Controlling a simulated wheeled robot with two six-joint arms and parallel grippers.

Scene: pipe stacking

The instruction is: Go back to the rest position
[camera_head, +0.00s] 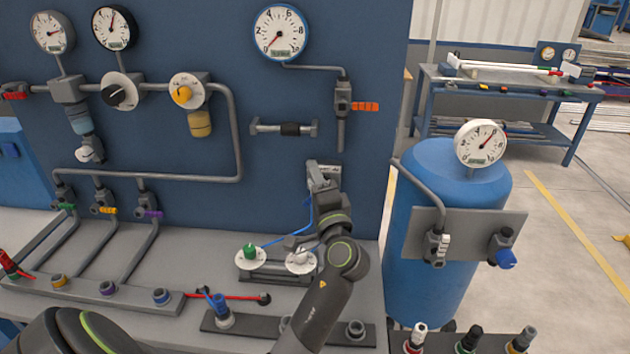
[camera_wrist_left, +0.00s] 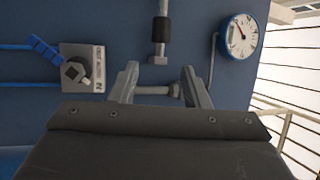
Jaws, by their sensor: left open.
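My left gripper (camera_head: 323,172) is raised in front of the blue wall panel (camera_head: 375,60), below the grey vertical pipe with the orange-tagged valve (camera_head: 342,97). In the left wrist view its two fingers (camera_wrist_left: 160,75) are spread apart, with nothing held between them. A grey crossbar (camera_wrist_left: 152,90) shows past the fingers; its distance from them cannot be told. A short pipe piece with a black sleeve (camera_head: 290,129) is on the panel, up and left of the gripper. My right gripper is not in view.
Below are a base with green and white knobs (camera_head: 250,258), a dark rack (camera_head: 225,322) with a blue fitting, and pipes on the bench. A blue tank (camera_head: 440,270) with a gauge stands to the right. Open floor (camera_head: 570,200) lies beyond.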

